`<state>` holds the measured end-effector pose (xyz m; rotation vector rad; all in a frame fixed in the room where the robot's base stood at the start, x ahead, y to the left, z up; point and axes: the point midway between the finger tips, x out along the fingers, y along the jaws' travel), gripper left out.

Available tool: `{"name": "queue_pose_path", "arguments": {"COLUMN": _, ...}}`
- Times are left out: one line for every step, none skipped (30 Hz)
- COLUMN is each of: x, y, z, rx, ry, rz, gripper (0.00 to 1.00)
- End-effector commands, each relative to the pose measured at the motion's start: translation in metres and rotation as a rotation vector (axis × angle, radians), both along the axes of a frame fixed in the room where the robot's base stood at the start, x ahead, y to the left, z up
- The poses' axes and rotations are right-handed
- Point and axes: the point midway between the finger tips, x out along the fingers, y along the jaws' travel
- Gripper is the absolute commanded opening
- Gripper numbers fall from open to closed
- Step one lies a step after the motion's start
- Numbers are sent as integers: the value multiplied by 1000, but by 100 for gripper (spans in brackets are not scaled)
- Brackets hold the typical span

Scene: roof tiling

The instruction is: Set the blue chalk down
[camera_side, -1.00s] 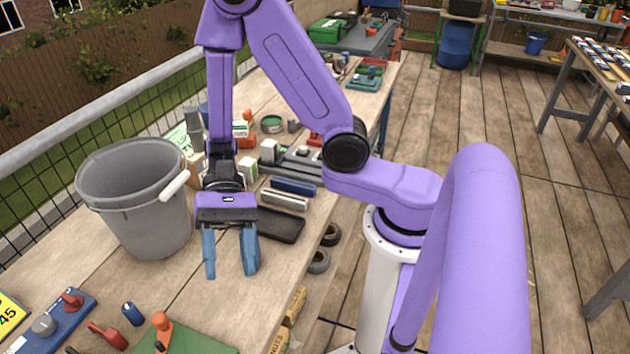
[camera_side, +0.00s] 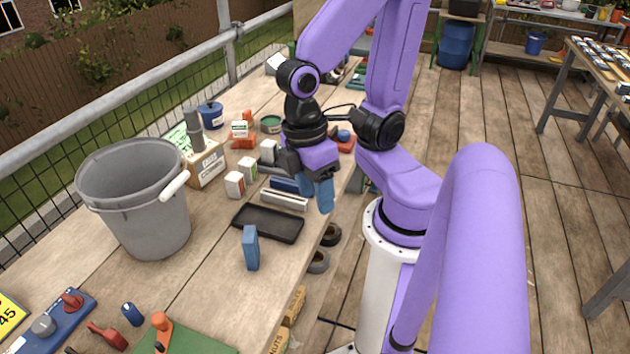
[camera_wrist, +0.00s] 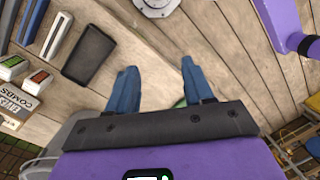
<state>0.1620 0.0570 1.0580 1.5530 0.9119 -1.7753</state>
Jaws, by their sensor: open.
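A blue upright block (camera_side: 251,248), which looks like the blue chalk, stands on the bare wooden bench in front of the black tray (camera_side: 268,223). Nothing touches it. My gripper (camera_side: 318,193) is behind and to the right of it, near the bench's right edge, clear of the block. In the wrist view, the two blue fingers of my gripper (camera_wrist: 156,88) are spread apart with nothing held between them. I cannot make out the block in the wrist view; the black tray (camera_wrist: 90,54) shows at left there.
A grey bucket (camera_side: 145,215) stands left of the block. Beyond it are a cardboard box (camera_side: 207,168) and small cartons (camera_side: 235,184). Metal bars (camera_side: 284,199) lie behind the tray. A small blue piece (camera_side: 132,313) and a green mat (camera_side: 200,343) are at the front.

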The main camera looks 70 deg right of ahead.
Motion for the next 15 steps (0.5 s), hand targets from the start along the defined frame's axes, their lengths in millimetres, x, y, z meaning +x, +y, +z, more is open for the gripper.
{"name": "queue_pose_path", "arguments": {"x": 0, "y": -2, "z": 4, "rx": 15, "ry": -44, "rz": 44, "gripper": 52}}
{"name": "queue_pose_path", "arguments": {"x": 0, "y": -2, "z": 6, "rx": 19, "ry": -67, "rz": 67, "gripper": 52}}
{"name": "queue_pose_path", "arguments": {"x": 1, "y": -3, "z": 8, "rx": 25, "ry": -92, "rz": 91, "gripper": 52}}
{"name": "queue_pose_path", "arguments": {"x": 1, "y": -3, "z": 10, "rx": 29, "ry": -106, "rz": 106, "gripper": 52}}
{"name": "queue_pose_path", "arguments": {"x": 2, "y": -4, "z": 11, "rx": 31, "ry": -119, "rz": 118, "gripper": 52}}
{"name": "queue_pose_path", "arguments": {"x": 2, "y": -4, "z": 12, "rx": 35, "ry": -133, "rz": 131, "gripper": 52}}
{"name": "queue_pose_path", "arguments": {"x": 2, "y": -4, "z": 13, "rx": 37, "ry": -140, "rz": 136, "gripper": 52}}
{"name": "queue_pose_path", "arguments": {"x": 2, "y": -4, "z": 13, "rx": 38, "ry": -145, "rz": 142, "gripper": 52}}
{"name": "queue_pose_path", "arguments": {"x": 2, "y": -4, "z": 14, "rx": 39, "ry": -150, "rz": 146, "gripper": 52}}
{"name": "queue_pose_path", "arguments": {"x": 2, "y": -4, "z": 14, "rx": 39, "ry": -151, "rz": 148, "gripper": 52}}
{"name": "queue_pose_path", "arguments": {"x": 2, "y": -4, "z": 14, "rx": 39, "ry": -151, "rz": 148, "gripper": 52}}
{"name": "queue_pose_path", "arguments": {"x": 2, "y": -4, "z": 14, "rx": 39, "ry": -151, "rz": 148, "gripper": 52}}
{"name": "queue_pose_path", "arguments": {"x": 2, "y": -4, "z": 14, "rx": 39, "ry": -150, "rz": 147, "gripper": 52}}
{"name": "queue_pose_path", "arguments": {"x": 2, "y": -4, "z": 14, "rx": 38, "ry": -149, "rz": 147, "gripper": 52}}
{"name": "queue_pose_path", "arguments": {"x": 2, "y": -4, "z": 14, "rx": 38, "ry": -149, "rz": 147, "gripper": 52}}
